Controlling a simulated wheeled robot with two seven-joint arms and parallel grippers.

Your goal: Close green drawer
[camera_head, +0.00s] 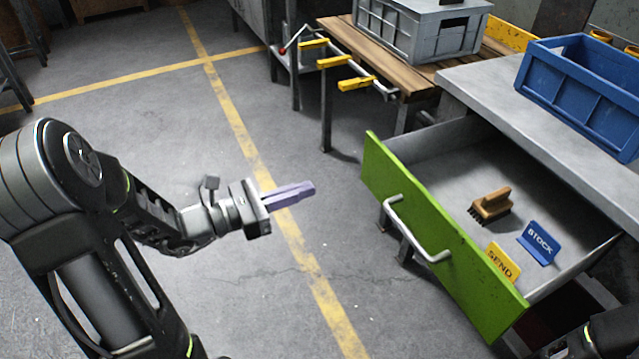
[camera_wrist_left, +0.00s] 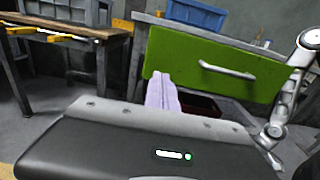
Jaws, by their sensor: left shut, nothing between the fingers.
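The green drawer (camera_head: 425,238) stands pulled out from the grey-topped workbench on the right. It has a silver bar handle (camera_head: 417,230) on its green front. Inside lie a wooden brush (camera_head: 491,205), a blue "BLOCK" sign (camera_head: 538,243) and a yellow "SEND" sign (camera_head: 502,262). My left gripper (camera_head: 312,188) has pale purple fingers, shut and empty. It is in the air left of the drawer front, apart from it. In the left wrist view the drawer front (camera_wrist_left: 210,65) shows beyond the fingers (camera_wrist_left: 162,97). My right gripper is not visible; only part of that arm shows at the lower right.
A blue crate (camera_head: 585,95) sits on the workbench top (camera_head: 490,90). A wooden table (camera_head: 395,65) with a grey crate (camera_head: 420,30) and yellow-handled bars (camera_head: 335,62) stands behind. The floor (camera_head: 270,290) around my left gripper is clear, with yellow lines.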

